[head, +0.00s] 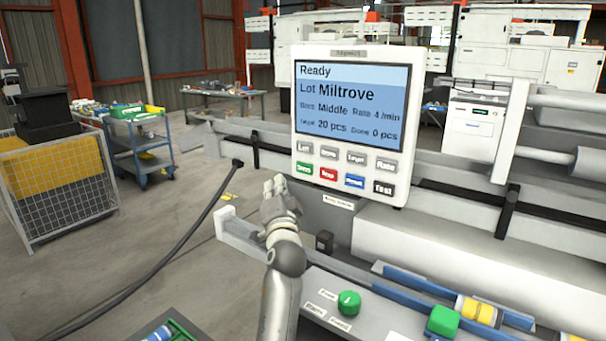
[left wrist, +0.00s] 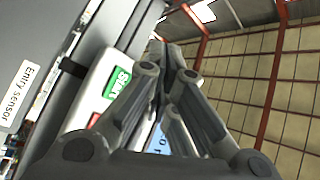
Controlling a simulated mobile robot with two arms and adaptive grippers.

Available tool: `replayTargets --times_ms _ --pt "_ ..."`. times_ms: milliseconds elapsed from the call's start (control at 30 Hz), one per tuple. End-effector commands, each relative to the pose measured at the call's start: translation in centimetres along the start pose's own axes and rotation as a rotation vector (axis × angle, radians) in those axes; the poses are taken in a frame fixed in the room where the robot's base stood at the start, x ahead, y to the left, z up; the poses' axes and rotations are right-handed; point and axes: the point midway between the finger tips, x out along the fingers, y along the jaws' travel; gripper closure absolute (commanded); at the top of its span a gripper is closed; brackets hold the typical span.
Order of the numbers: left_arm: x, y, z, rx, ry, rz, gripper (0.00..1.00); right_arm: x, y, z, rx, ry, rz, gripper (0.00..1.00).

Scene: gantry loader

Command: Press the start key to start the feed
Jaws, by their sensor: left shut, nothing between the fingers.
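The control panel (head: 349,177) is white, with a lit screen (head: 345,105) reading Ready, Lot Miltrove, Bars Middle, Rate 4/min, Target 20 pcs, Done 0 pcs. The green start key (head: 304,168) is at the left of its bottom row. In the left wrist view the start key (left wrist: 115,83) shows beside my fingers, its label partly hidden. My left gripper (head: 274,184) is shut and empty, just left of and below the start key. In the left wrist view its fingers (left wrist: 165,52) come together near the panel; I cannot tell any contact. My right gripper is not in view.
A red key (head: 328,173), a blue key (head: 354,181) and a black Test key (head: 383,187) sit beside the start key, under a grey key row. A green knob (head: 348,303) and a green block (head: 442,321) are below. A black cable (head: 180,246) hangs left.

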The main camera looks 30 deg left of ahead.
Motion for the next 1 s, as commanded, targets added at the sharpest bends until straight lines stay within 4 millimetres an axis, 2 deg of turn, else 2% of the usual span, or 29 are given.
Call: replayTargets --times_ms 33,100,200,400,600,1000 --pt "0.5 0.7 -0.3 -0.002 0.002 -0.002 1.00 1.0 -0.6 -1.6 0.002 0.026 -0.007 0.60" --pt "1.2 1.4 -0.8 -0.003 0.002 -0.001 1.00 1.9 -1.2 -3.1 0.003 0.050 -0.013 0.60" --pt "2.2 2.0 -1.5 -0.002 0.002 -0.001 1.00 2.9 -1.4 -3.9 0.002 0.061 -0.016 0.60" --pt "3.7 3.1 -2.6 -0.002 0.002 -0.001 1.00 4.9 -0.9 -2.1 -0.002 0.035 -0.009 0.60" --pt "4.4 3.3 -3.3 0.000 0.002 -0.001 1.00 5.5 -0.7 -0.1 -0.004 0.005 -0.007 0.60" --pt "4.5 3.3 -3.4 0.000 0.001 0.000 1.00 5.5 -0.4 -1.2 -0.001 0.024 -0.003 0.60"
